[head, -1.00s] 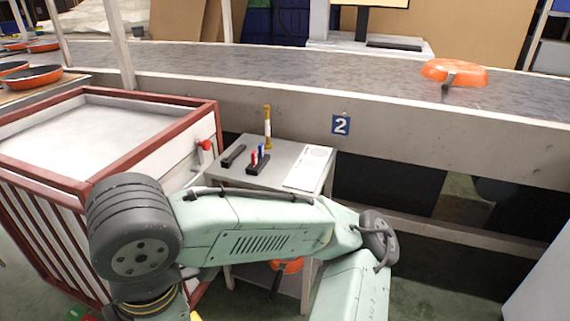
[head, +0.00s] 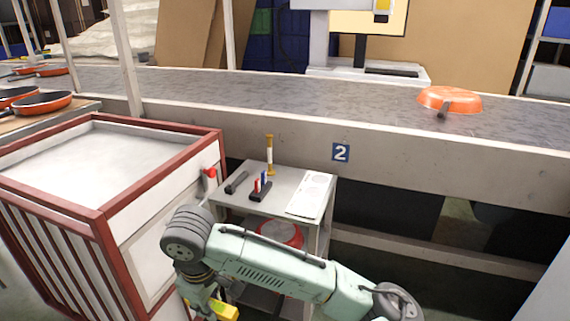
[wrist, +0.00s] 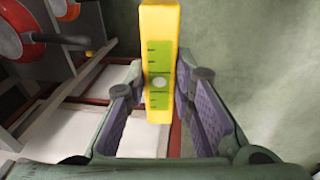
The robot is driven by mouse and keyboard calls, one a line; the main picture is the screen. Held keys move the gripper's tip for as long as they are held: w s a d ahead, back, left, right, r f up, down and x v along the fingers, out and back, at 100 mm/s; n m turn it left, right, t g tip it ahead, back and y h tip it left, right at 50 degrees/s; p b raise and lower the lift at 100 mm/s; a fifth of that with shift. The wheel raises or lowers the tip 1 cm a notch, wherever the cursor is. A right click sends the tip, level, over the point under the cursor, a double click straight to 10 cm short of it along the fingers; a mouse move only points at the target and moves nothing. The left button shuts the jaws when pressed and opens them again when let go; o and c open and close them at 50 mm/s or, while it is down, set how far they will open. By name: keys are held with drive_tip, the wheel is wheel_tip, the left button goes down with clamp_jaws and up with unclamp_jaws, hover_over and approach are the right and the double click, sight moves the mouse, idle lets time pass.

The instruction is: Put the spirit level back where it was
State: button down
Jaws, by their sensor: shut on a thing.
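The yellow spirit level (wrist: 160,108) is between the two fingers of my gripper (wrist: 161,85) in the wrist view, with its green vial panel facing the camera. My gripper is shut on it and holds it off the floor. In the head view a yellow end of the level (head: 226,311) shows at the bottom edge, beside my gripper (head: 203,305), low in front of the small grey cart (head: 232,198). My arm hides part of the cart's lower shelves, and the rest of the level is cut off or hidden.
The cart's top holds a black bar, a marker stand, a yellow-and-white upright tool and a paper sheet (head: 311,194). An orange pan (head: 280,234) is on a lower shelf. A red-framed white bin (head: 75,165) stands left. The conveyor (head: 300,92) behind carries an orange pan (head: 448,99).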

drive_tip(key=w+d+f+m+h+p, duration=0.1)
drive_tip(key=w+d+f+m, duration=0.25)
drive_tip(key=f, duration=0.25)
drive_tip(key=w+d+f+m+p, duration=0.1)
drive_tip(key=w+d+f+m, duration=0.25)
drive_tip(key=f, duration=0.35)
drive_tip(key=s+d+f+m+p, duration=0.1)
drive_tip(key=s+d+f+m, duration=0.1)
drive_tip(key=f, duration=0.8)
drive_tip(key=s+d+f+m+h, duration=0.1)
drive_tip(key=d+f+m, duration=0.3)
drive_tip(key=f, duration=0.7)
drive_tip(key=s+d, duration=0.1)
drive_tip(key=d, duration=0.1)
drive_tip(key=shift+s+d+m+g+p, duration=0.15)
drive_tip(key=shift+d+m+g+p, duration=0.2)
drive_tip(key=shift+d+m+g, duration=0.05)
